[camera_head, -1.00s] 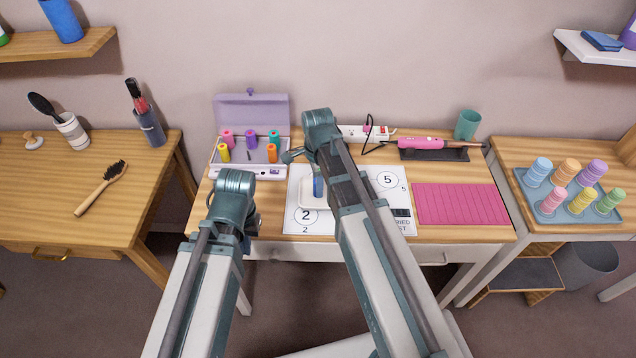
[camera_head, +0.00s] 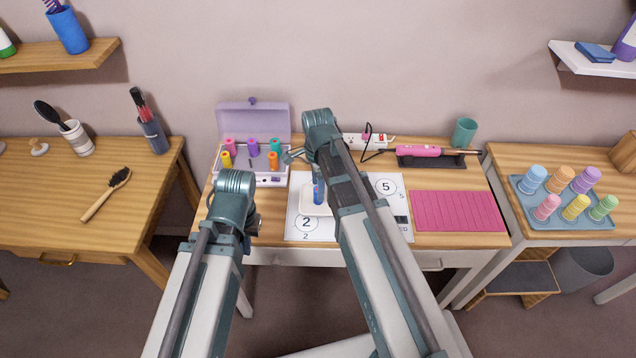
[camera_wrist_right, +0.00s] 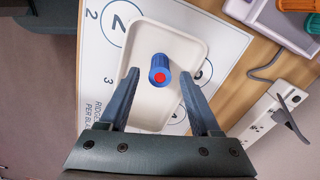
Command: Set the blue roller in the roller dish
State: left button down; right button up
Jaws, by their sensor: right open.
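The blue roller (camera_head: 318,192), with a red end, stands in the white roller dish (camera_head: 306,204) on the middle table. In the right wrist view the roller (camera_wrist_right: 159,66) is inside the rim of the dish (camera_wrist_right: 186,48), its red end toward the camera. My right gripper (camera_wrist_right: 159,76) is open, one finger on each side of the roller, with gaps between. In the head view its fingers are mostly hidden by my right arm. My left gripper (camera_head: 252,222) hangs over the table's front left, its fingers hidden by its own wrist.
The dish is on a white numbered mat (camera_head: 388,202). A lilac case (camera_head: 254,122) with several coloured rollers stands behind left. A pink mat (camera_head: 458,211), a hot tool (camera_head: 420,151) and a power strip (camera_wrist_right: 262,124) are nearby. A tray of pastel rollers (camera_head: 562,218) is on the right table.

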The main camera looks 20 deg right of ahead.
notch_tip(320, 180, up, 10)
jog(key=p, duration=0.9)
jog(key=s+a+n, duration=0.5)
jog(key=s+n, duration=0.2)
jog(key=n, duration=0.4)
jog(key=s+a+n+h, duration=0.1)
jog(key=s+a+n, duration=0.4)
jog(key=n, duration=0.6)
jog(key=shift+s+f, duration=0.15)
jog(key=shift+s, duration=1.1)
